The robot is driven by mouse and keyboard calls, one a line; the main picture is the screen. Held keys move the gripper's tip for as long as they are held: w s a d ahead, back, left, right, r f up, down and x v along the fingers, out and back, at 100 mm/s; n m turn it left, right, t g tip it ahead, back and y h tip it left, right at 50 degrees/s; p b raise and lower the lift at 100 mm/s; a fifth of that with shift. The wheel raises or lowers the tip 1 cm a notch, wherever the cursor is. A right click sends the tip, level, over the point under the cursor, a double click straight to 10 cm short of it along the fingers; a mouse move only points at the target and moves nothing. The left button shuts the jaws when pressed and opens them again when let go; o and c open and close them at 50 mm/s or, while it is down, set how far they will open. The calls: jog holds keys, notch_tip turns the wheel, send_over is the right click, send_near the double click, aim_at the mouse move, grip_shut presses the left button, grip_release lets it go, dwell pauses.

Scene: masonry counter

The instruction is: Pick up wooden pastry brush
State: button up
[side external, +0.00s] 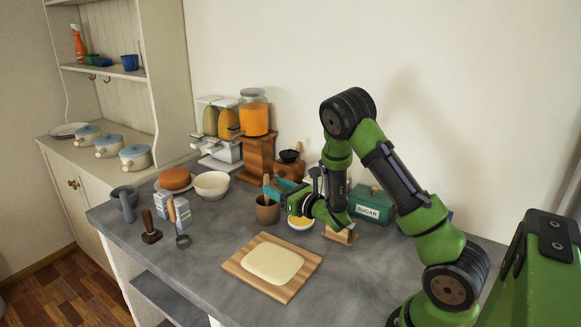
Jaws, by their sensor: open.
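A brown cup (267,213) stands on the counter behind the dough board. A thin wooden handle (266,181) rises above it beside my fingers; it may be the wooden pastry brush, but no bristles show. My gripper (271,189), with teal fingers, reaches leftward over the cup and is open. The handle appears at the fingertips; I cannot tell whether it is between them or touching. The fingers hide part of the handle and the space above the cup.
A wooden board (239,265) with flat dough (272,263) lies in front. A yellow-filled bowl (301,223), a small wooden item (341,236) and a green sugar box (370,207) stand close to my arm. A white bowl (211,185) is left.

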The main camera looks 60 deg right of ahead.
aim_at(267, 204)
jog(key=shift+w+d, duration=0.2)
jog(key=shift+w, duration=1)
jog(key=shift+w+d, duration=0.15)
jog(key=shift+w, duration=1)
grip_shut()
